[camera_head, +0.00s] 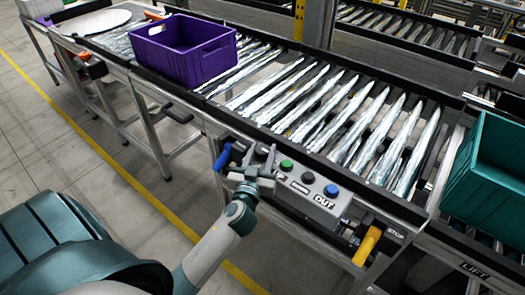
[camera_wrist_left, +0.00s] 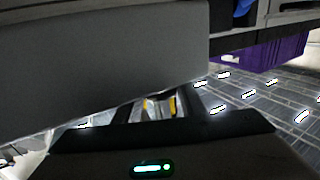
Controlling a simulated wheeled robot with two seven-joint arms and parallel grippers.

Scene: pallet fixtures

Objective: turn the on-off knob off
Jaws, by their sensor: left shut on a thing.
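The grey control box (camera_head: 318,205), marked OUT, is fixed to the front side of the roller conveyor. In the left wrist view the gripper's dark fingers (camera_wrist_left: 160,106) reach in under a large grey surface. My right gripper is not in view.
A blue handle (camera_head: 222,158) is just left of my gripper, and a yellow handle (camera_head: 367,245) is right of the box. A purple crate (camera_head: 190,52) stands on the conveyor rollers (camera_head: 310,105). A teal crate (camera_head: 490,180) is at the right. The floor in front is clear.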

